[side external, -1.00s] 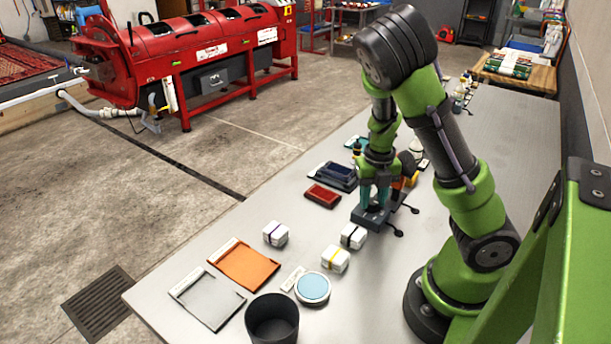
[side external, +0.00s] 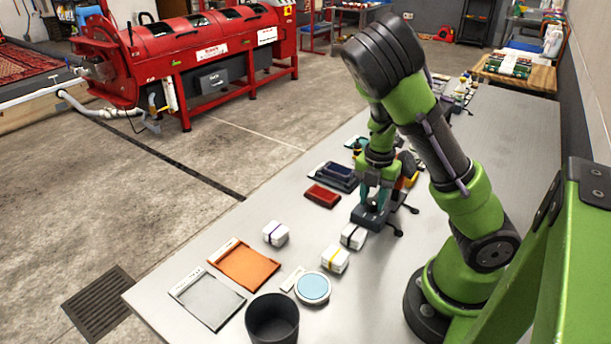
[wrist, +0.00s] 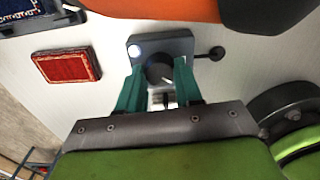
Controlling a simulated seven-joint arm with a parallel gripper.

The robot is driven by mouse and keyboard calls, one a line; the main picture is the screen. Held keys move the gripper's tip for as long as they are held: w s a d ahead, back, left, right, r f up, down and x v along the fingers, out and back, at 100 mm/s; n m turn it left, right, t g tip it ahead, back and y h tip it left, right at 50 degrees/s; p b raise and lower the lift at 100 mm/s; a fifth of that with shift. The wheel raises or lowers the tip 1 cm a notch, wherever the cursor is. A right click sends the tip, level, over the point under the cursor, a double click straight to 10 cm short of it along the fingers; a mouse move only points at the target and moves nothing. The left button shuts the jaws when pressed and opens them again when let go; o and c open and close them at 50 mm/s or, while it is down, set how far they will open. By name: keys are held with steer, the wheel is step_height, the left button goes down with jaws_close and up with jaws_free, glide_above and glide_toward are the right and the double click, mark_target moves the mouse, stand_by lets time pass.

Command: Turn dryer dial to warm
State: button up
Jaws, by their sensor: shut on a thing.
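The dryer dial is a dark grey box (side external: 369,217) with a round black knob, standing on the metal bench in the side view. In the wrist view the box (wrist: 178,44) has a bright white light at its left corner, and the knob (wrist: 157,70) faces the camera. My gripper (wrist: 158,84) has its two teal fingers shut on the knob, one on each side. In the side view my gripper (side external: 370,200) points down onto the box. Fingers partly hide the knob, and no warm marking is readable.
A red block (side external: 322,196) and dark blue trays (side external: 338,173) lie left of the box. An orange and black object (wrist: 240,12) is close beside it. White wrapped blocks (side external: 353,236), an orange tray (side external: 246,264) and a black cup (side external: 272,322) stand nearer the camera.

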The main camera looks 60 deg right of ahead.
mark_target(373, 201)
steer(key=m, duration=0.6)
steer(key=shift+m, duration=0.3)
steer(key=m, duration=0.5)
steer(key=shift+m, duration=0.3)
steer(key=o, duration=1)
steer(key=shift+o, duration=0.2)
step_height(373, 201, up, 17)
